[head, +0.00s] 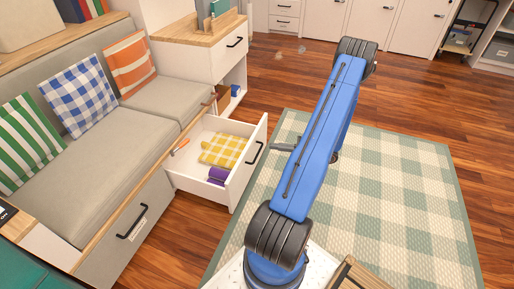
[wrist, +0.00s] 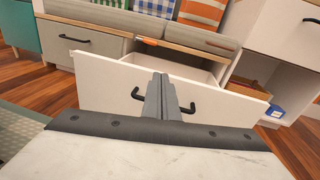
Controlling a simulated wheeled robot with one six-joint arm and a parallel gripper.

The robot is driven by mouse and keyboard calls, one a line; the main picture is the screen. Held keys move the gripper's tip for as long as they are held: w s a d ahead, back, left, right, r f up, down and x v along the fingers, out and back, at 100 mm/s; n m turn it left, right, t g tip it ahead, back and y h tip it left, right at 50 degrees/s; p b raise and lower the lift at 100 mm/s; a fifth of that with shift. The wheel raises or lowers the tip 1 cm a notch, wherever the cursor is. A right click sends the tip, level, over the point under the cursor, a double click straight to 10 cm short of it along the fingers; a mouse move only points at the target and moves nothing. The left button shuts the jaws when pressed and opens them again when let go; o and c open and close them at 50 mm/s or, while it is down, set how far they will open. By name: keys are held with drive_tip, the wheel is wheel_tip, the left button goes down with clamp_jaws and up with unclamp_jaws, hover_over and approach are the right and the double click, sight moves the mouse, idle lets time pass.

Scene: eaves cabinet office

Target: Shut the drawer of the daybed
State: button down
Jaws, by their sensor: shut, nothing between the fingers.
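The daybed (head: 95,165) stands at the left, with a grey seat and a wooden edge. Its white drawer (head: 237,184) is pulled well out, with a black handle (head: 255,153) on the front. In it lie a yellow checked cloth (head: 223,150) and a purple roll (head: 217,175). In the wrist view the drawer front (wrist: 105,85) spans the middle, upright. My gripper (wrist: 160,84) is shut and empty, pointing at the drawer front. Its fingers hide the middle of the handle. In the head view, my gripper (head: 277,148) is just outside the front; a small gap seems to show.
A second, closed drawer (head: 128,222) is at the daybed's near end. A white cabinet (head: 215,50) with an open shelf stands beyond the open drawer. A green and cream checked rug (head: 400,200) covers the floor on the right. Wooden floor lies clear behind.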

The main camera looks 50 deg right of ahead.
sight(251, 144)
wheel_tip(251, 144, down, 4)
drive_tip(key=s+d+m+t+h, duration=0.2)
drive_tip(key=s+m, duration=0.1)
drive_tip(key=x, duration=1.3)
drive_tip(key=shift+w+f, duration=0.35)
drive_tip(key=shift+w, duration=0.15)
drive_tip(key=f+x, duration=0.1)
drive_tip(key=x, duration=3)
